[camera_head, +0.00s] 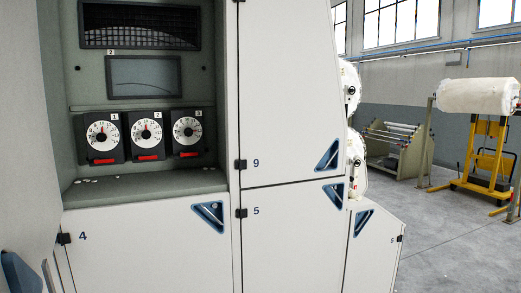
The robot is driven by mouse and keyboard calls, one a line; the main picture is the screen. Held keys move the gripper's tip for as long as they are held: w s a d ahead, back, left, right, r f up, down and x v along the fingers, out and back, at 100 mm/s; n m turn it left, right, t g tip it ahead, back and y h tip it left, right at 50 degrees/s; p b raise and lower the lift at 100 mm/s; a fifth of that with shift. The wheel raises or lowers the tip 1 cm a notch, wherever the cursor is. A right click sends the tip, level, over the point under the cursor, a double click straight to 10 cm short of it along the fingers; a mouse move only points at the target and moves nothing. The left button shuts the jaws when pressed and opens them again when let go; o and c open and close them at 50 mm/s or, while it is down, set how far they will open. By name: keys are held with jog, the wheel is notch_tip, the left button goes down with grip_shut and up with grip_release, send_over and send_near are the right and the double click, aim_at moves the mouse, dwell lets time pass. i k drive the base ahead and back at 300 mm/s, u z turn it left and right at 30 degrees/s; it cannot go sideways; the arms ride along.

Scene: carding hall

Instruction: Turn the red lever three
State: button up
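Three black dial units with round white faces sit side by side in the recess of a pale machine cabinet on the left. They carry small labels 1, 2 and 3 from left to right. Each has a flat red lever along its lower edge. The red lever under label 3 (190,154) is the rightmost and looks roughly level. The red lever under label 2 (149,157) and the red lever under label 1 (103,161) look much the same. Nothing touches them. My gripper is not in view.
A shelf (150,186) with small white bits juts out below the dials. Closed panels numbered 4, 5 and 9 with blue triangular handles (210,214) form the cabinet front. Free grey floor (450,245) lies right, before a rack (398,150) and a yellow stand (487,155) near a white roll.

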aim_at(181, 154)
jog(key=z, duration=0.35)
jog(key=i, duration=0.95)
jog(key=u, duration=0.55)
jog(key=i, duration=0.75)
jog(key=u, duration=0.85)
